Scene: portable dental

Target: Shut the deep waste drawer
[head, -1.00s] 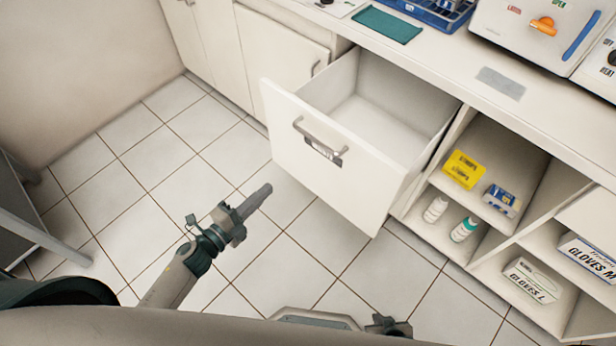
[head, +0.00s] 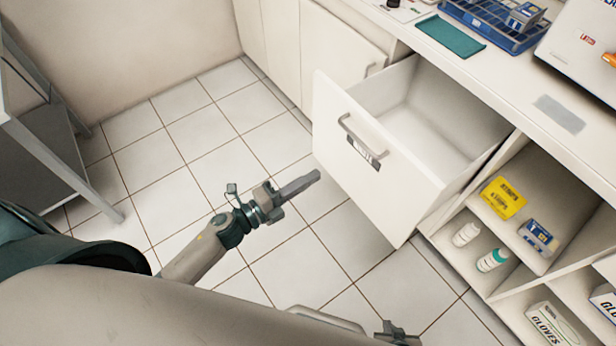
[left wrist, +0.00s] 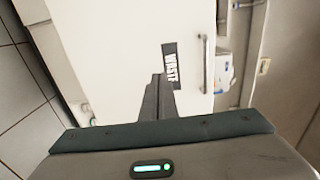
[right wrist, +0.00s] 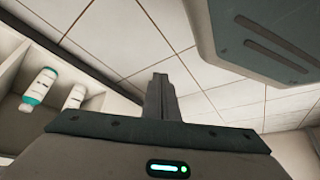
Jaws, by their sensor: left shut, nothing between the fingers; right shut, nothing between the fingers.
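The deep waste drawer is pulled well out from under the counter in the head view, and its inside looks empty. Its white front (head: 340,165) carries a grey bar handle (head: 362,135) and a dark label. In the left wrist view the drawer front (left wrist: 110,50) fills the middle, with the "WASTE" label (left wrist: 170,66) and the handle (left wrist: 206,64). My left gripper (head: 312,178) is shut and empty, pointing at the drawer front's lower left; contact does not show. My right gripper (head: 390,328) is low at the bottom edge; the right wrist view shows its fingers (right wrist: 159,85) shut and empty.
Open shelves right of the drawer hold a yellow box (head: 503,198), a blue box (head: 538,236), two bottles (head: 492,260) and glove boxes (head: 552,328). The counter bears a teal mat (head: 450,36) and blue rack (head: 495,22). A grey metal stand (head: 40,140) is left. Tiled floor before the drawer is free.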

